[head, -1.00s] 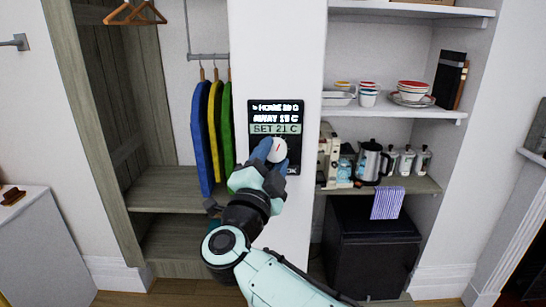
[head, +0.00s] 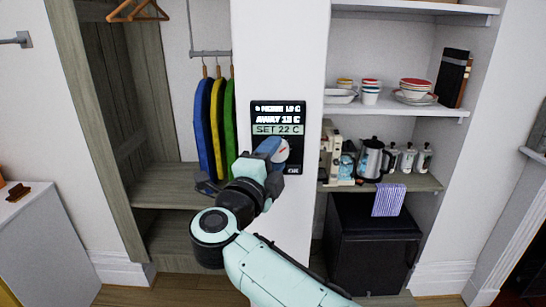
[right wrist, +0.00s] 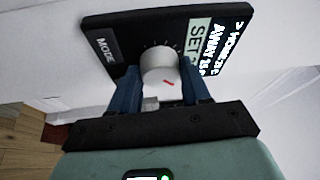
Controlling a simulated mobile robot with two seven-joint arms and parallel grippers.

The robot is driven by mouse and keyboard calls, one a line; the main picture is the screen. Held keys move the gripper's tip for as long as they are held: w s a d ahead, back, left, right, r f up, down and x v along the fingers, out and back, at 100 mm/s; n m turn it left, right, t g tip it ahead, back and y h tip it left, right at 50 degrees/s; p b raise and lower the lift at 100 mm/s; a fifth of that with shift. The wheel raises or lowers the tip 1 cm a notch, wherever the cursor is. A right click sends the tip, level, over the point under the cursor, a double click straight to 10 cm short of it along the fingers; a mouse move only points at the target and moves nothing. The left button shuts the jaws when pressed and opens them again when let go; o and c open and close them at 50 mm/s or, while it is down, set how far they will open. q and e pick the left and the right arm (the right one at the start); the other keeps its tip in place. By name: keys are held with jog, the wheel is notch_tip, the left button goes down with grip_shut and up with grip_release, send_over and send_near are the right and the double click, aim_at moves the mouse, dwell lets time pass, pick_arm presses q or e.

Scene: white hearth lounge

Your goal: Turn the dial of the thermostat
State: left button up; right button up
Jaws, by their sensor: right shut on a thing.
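The thermostat (head: 262,111) is a black panel on the white wall column in the head view. Its lit screen shows a home line, an away line and a highlighted "SET 22 C". The white dial (head: 283,150) with a red mark sits on its lower half, partly hidden by my gripper. My right gripper (head: 274,150) is at the dial. In the right wrist view, the blue fingers of my right gripper (right wrist: 160,88) are on both sides of the dial (right wrist: 159,66), shut on it. A MODE label (right wrist: 105,48) shows at one end of the panel. My left gripper is not in view.
A wardrobe with blue, yellow and green garments (head: 216,125) stands left of the column. Shelves to the right hold bowls (head: 416,86), a coffee machine (head: 335,155) and a kettle (head: 372,160). A black fridge (head: 374,250) stands below.

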jog(key=o, duration=1)
jog(key=shift+o, duration=0.2)
jog(key=shift+s, duration=0.1)
jog(key=shift+s+a+f, duration=0.1)
jog(key=shift+s+a, duration=0.1)
jog(key=shift+s, duration=0.1)
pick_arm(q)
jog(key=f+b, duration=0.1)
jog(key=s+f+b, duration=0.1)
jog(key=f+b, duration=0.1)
pick_arm(e)
jog(key=v, duration=1.2)
jog(key=shift+s, duration=0.25)
jog(key=shift+a, duration=0.15)
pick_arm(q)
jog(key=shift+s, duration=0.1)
